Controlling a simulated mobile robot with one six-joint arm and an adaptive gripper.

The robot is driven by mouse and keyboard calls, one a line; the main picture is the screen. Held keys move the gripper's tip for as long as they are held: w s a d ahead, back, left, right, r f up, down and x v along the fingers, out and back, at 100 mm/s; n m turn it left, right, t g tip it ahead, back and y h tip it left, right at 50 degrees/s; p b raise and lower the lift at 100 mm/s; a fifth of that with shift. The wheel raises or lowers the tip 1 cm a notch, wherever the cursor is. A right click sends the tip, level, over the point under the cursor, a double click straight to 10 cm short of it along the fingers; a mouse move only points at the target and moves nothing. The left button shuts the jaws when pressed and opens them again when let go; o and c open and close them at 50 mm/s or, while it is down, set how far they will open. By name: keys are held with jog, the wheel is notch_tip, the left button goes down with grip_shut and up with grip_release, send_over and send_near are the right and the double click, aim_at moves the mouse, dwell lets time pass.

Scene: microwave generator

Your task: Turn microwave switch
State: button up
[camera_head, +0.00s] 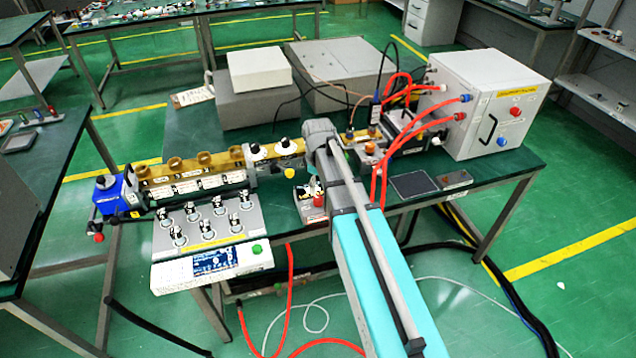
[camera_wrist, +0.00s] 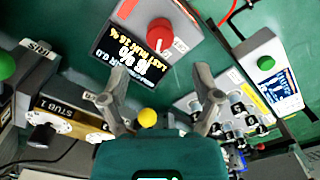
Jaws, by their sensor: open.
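In the head view the red knob (camera_head: 319,201) shows on a small box at the table's front edge, partly behind my arm. My gripper (camera_wrist: 160,76) is open and empty in the wrist view. Its two fingers are spread wide, below the knob in the picture and apart from it. In the head view my arm hides most of the gripper.
A yellow knob (camera_wrist: 147,117) shows between the fingers. A stub tuner (camera_wrist: 70,118) lies left and a panel with several black-and-white knobs (camera_wrist: 235,112) lies right. A large white cabinet (camera_head: 487,103) with red cables stands right on the table. A blue unit (camera_head: 117,194) stands left.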

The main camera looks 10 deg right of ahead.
aim_at(318, 198)
jog(key=shift+r+p, duration=3.15)
jog(key=shift+r, duration=0.25)
jog(key=s+f+m+b, duration=0.3)
jog(key=s+m, duration=0.2)
jog(key=s, duration=0.2)
jog(key=s+f+m+b, duration=0.3)
jog(key=s+m, duration=0.1)
jog(key=s, duration=0.4)
jog(key=shift+s+a+f+m, duration=0.15)
jog(key=shift+s+a+m, duration=0.15)
jog(key=shift+m, duration=0.1)
